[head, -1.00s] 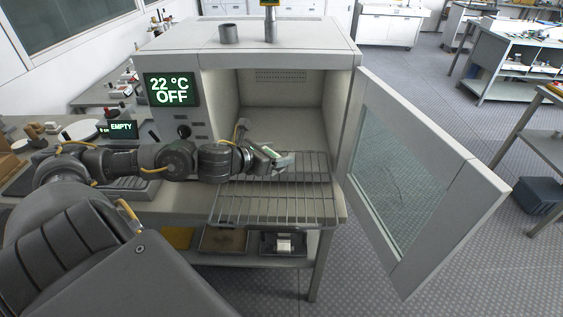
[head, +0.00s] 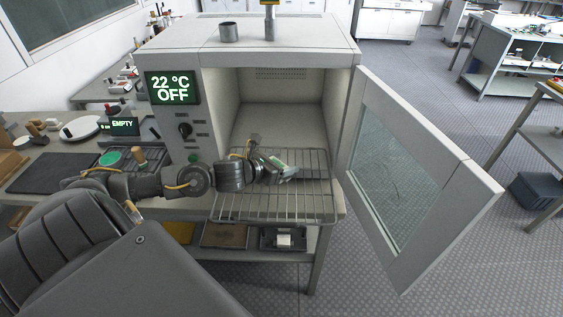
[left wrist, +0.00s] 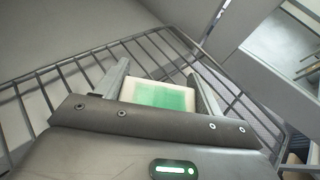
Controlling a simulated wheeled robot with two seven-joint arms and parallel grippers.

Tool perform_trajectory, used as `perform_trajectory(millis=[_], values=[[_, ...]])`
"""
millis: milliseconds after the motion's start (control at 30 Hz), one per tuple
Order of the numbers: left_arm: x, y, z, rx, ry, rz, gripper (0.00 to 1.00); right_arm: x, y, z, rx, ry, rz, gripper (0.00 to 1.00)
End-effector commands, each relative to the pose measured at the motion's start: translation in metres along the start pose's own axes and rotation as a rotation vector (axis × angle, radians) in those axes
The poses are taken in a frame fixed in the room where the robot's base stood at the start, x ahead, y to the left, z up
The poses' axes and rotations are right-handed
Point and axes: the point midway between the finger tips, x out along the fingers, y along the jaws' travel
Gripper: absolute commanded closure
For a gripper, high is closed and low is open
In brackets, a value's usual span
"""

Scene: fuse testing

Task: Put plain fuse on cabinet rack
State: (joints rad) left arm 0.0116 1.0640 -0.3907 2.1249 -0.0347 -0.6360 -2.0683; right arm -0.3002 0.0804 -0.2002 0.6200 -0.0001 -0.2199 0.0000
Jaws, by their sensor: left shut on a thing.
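My left gripper (head: 287,170) is shut on the plain fuse (head: 277,161), a flat block with a green face and a pale end. In the left wrist view the fuse (left wrist: 160,97) sits between the two fingers, with its pale end facing outward. The gripper is over the wire cabinet rack (head: 270,208), which is pulled partly out of the open cabinet (head: 278,107). The rack's bars (left wrist: 62,92) show behind the fuse in the left wrist view. I cannot tell whether the fuse touches the rack. My right gripper is not in view.
The cabinet door (head: 425,180) stands open on the right. The cabinet display (head: 170,88) reads 22 °C OFF. Trays (head: 283,240) lie on the shelf below. The front of the rack is clear.

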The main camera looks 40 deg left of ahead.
Motion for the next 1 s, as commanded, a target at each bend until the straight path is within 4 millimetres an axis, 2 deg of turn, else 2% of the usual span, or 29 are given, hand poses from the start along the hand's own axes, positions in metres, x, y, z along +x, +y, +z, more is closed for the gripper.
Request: perform_trajectory(millis=[100,133,300,667,767,1000], values=[[0.002,0.0,-0.003,0.0,-0.002,0.0,0.64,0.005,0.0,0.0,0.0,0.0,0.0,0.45],[0.001,0.0,-0.002,0.0,-0.001,0.0,0.29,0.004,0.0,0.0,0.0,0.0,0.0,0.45],[0.001,0.0,-0.002,0.0,0.0,0.0,0.1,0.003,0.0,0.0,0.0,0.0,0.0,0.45],[-0.002,0.0,0.002,0.0,0.0,0.0,0.1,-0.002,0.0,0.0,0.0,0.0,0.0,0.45],[-0.014,0.001,-0.003,0.005,0.002,0.001,0.1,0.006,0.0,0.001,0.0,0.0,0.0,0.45],[-0.057,0.0,-0.005,0.005,0.006,-0.001,0.1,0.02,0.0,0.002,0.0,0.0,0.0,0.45]])
